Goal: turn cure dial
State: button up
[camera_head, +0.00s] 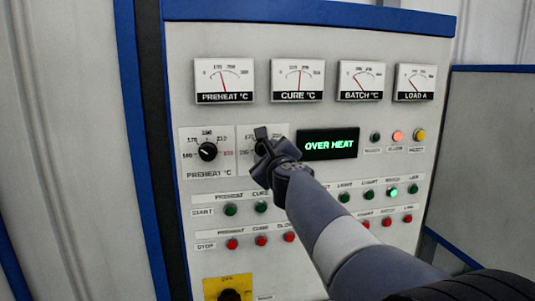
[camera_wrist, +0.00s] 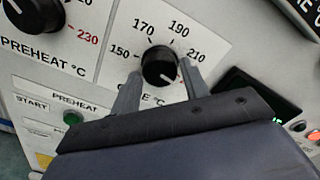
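The cure dial (camera_wrist: 160,66) is a round black knob on a white scale plate, with 150, 170, 190 and 210 readable around it. A light pointer mark seems to face its lower right in the wrist view. My gripper (camera_wrist: 159,70) is open, with one finger on each side of the dial; I cannot tell whether either finger touches it. The right finger covers the scale beyond 210, and the fingers hide part of the CURE °C label. In the head view my gripper (camera_head: 262,136) covers the dial. The CURE °C meter (camera_head: 298,80) above has its needle near mid-scale.
The preheat dial (camera_head: 208,152) is just left of the cure dial. A display (camera_head: 329,144) reading OVER HEAT is close on the right. Rows of green and red buttons lie below, with a yellow-plated switch (camera_head: 229,291) lower down. Lamps (camera_head: 398,136) sit at the right.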

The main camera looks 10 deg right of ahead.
jog(key=c, duration=0.6)
jog(key=shift+n, duration=0.3)
jog(key=n, duration=0.3)
jog(key=shift+n, duration=0.3)
jog(key=n, duration=0.4)
jog(key=shift+n, duration=0.3)
jog(key=n, duration=1.1)
